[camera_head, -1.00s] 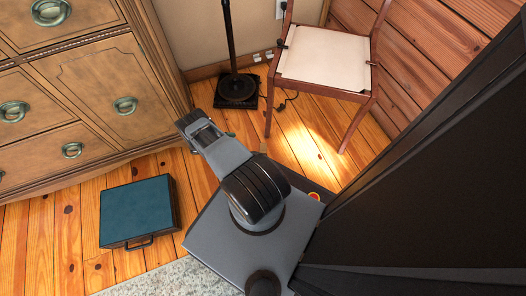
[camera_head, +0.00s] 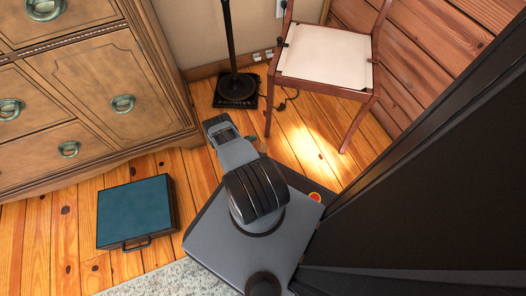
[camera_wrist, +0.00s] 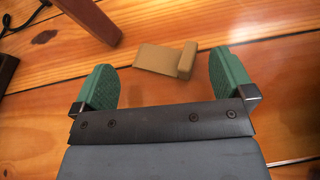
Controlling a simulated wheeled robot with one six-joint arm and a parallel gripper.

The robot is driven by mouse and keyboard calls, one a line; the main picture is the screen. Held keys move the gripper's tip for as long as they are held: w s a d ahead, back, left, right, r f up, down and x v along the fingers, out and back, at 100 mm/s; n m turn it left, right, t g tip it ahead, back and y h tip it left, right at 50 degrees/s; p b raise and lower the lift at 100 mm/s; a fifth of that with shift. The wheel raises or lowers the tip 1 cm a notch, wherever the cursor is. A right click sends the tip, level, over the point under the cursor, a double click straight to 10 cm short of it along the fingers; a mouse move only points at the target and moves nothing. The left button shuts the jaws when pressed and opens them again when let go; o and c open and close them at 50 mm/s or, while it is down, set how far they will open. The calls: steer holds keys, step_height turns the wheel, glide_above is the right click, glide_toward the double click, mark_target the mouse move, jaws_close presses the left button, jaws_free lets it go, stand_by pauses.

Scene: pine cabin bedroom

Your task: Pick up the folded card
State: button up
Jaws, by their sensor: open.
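The folded card (camera_wrist: 164,59) is a small tan piece with one end raised. It lies on the wooden floor in the wrist view, just beyond my fingertips and between their lines. My gripper (camera_wrist: 165,78) is open, with two green-padded fingers apart and nothing between them.
A wooden chair (camera_head: 325,60) stands behind; one leg (camera_wrist: 92,18) is close to the card at upper left. A black lamp base (camera_head: 236,88), a dresser (camera_head: 90,90) and a teal case (camera_head: 135,210) stand to the left. A dark cable lies near the chair.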

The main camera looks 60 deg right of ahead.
mark_target(262, 149)
steer(key=shift+b+x, duration=0.35)
steer(key=shift+x, duration=1.5)
steer(key=shift+r, duration=0.1)
steer(key=c, duration=1.2)
steer(key=shift+s, duration=0.1)
steer(key=c, duration=0.7)
steer(key=shift+a, duration=0.1)
jaws_close()
